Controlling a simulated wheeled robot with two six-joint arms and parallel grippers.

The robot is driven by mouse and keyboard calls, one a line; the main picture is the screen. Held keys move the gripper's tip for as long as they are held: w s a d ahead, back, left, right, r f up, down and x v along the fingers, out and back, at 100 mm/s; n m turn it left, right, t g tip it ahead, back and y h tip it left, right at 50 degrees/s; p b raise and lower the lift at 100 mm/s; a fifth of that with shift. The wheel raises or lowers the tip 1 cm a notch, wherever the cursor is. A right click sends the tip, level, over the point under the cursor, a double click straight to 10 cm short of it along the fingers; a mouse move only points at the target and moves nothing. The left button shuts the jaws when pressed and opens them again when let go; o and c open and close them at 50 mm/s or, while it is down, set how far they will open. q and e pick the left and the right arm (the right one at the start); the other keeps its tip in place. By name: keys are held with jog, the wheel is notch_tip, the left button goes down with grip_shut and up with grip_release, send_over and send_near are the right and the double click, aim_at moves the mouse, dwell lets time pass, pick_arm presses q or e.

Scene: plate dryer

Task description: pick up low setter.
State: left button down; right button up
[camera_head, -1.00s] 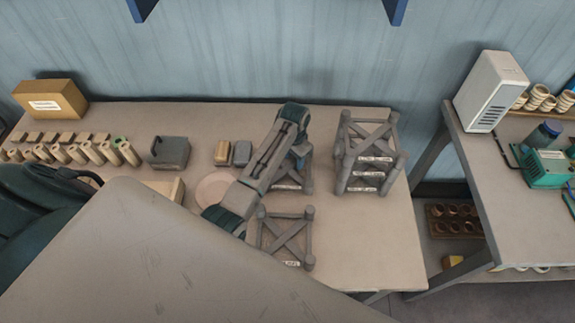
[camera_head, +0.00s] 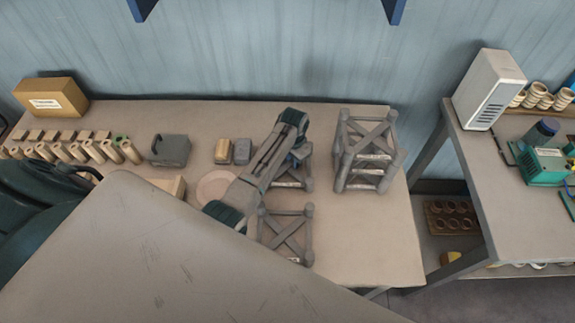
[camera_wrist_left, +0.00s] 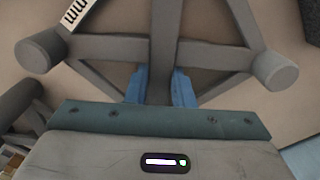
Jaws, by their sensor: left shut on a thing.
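A low grey setter (camera_head: 290,180), an X-shaped frame with round corner posts and a white label, is at the table's back middle, partly hidden under my left arm. My left gripper (camera_head: 300,154) is at this setter. In the left wrist view, the blue fingers of the left gripper (camera_wrist_left: 160,88) are shut on a grey bar of the setter (camera_wrist_left: 108,48), one finger on each side. A similar setter (camera_head: 288,236) lies in front of it. A stack of setters (camera_head: 366,152) stands to the right. My right gripper is not in view.
The table (camera_head: 355,235) is bare at its front right. To the left are a round plate (camera_head: 214,188), small blocks (camera_head: 223,152), a grey box (camera_head: 170,150) and a row of tubes (camera_head: 85,150). A second table (camera_head: 515,220) stands to the right across a gap.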

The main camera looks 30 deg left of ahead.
pick_arm(q)
jog(key=shift+r, duration=0.1)
notch_tip(320, 180, up, 17)
dwell(1.0)
